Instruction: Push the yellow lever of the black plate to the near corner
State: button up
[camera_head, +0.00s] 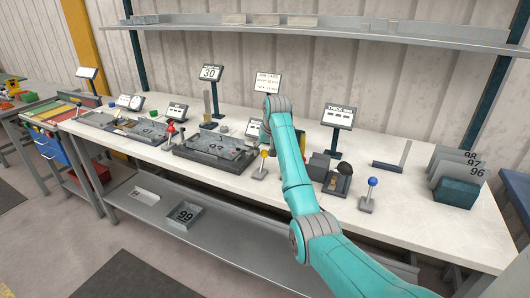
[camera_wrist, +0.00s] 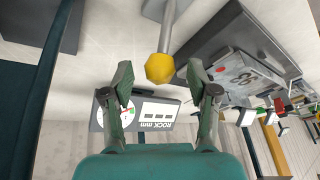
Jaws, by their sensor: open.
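The yellow lever's ball knob (camera_head: 264,153) stands on a thin grey rod on a small grey base, to the right of the black plate (camera_head: 180,152) on the bench. In the wrist view the yellow knob (camera_wrist: 160,68) is just ahead of and between my open fingertips, its rod running up the picture to its base. My gripper (camera_wrist: 160,82) is open, and nothing is visibly clamped. I cannot tell whether a finger touches the knob. In the head view my arm hides most of the gripper.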

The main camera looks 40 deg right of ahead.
jog(key=shift+w+f, duration=0.15)
jog(key=shift+f, duration=0.2)
grip_shut()
